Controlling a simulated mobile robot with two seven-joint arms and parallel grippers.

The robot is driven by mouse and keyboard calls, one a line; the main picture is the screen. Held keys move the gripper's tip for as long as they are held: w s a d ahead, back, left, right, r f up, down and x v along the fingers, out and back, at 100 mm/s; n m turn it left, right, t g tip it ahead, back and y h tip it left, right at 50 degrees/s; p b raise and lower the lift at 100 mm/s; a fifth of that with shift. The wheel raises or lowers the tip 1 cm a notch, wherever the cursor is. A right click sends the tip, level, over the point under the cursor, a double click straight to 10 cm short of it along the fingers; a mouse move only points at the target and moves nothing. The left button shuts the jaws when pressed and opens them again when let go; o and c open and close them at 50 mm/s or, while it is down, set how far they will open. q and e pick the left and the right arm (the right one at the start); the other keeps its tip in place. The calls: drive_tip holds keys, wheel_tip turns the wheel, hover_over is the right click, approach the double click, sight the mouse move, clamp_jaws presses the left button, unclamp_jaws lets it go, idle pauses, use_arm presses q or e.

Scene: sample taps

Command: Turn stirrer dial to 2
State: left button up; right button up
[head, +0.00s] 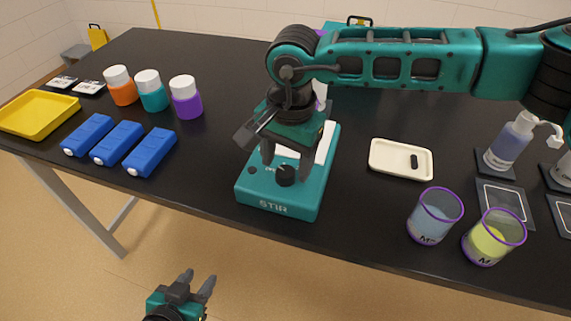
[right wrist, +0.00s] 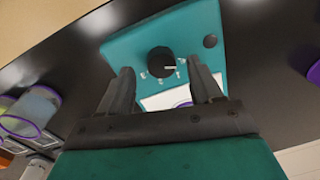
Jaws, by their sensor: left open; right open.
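The teal stirrer (head: 258,196), marked STIR, stands near the front edge of the black table. Its black dial (head: 286,174) is on the front part of its top. In the right wrist view the dial (right wrist: 161,62) shows a white pointer line and several small marks around it; the numbers are too small to read. My right gripper (head: 285,160) is open above the stirrer, fingers down, close to the dial. In the right wrist view the open fingers (right wrist: 162,80) are apart with the dial beyond their tips, between them. My left gripper (head: 196,284) is open and empty, low in front of the table.
Three blue blocks (head: 119,143), three capped bottles (head: 153,92) and a yellow tray (head: 40,114) are at the left. A cream dish (head: 401,160), two purple-rimmed beakers (head: 435,216) and a wash bottle (head: 511,141) are at the right.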

sight(285, 175)
drive_tip(key=shift+a+f, duration=0.1)
drive_tip(key=shift+f, duration=0.85)
use_arm(q)
drive_tip(key=shift+w+r, duration=0.3)
drive_tip(key=shift+w, duration=0.1)
use_arm(e)
drive_tip(key=shift+f, duration=0.3)
drive_tip(key=shift+c, duration=0.5)
drive_tip(key=c, duration=1)
use_arm(q)
drive_tip(key=shift+s+f, duration=0.15)
drive_tip(key=shift+s, duration=0.1)
use_arm(e)
drive_tip(key=shift+o, duration=0.2)
use_arm(q)
drive_tip(key=shift+f, duration=0.1)
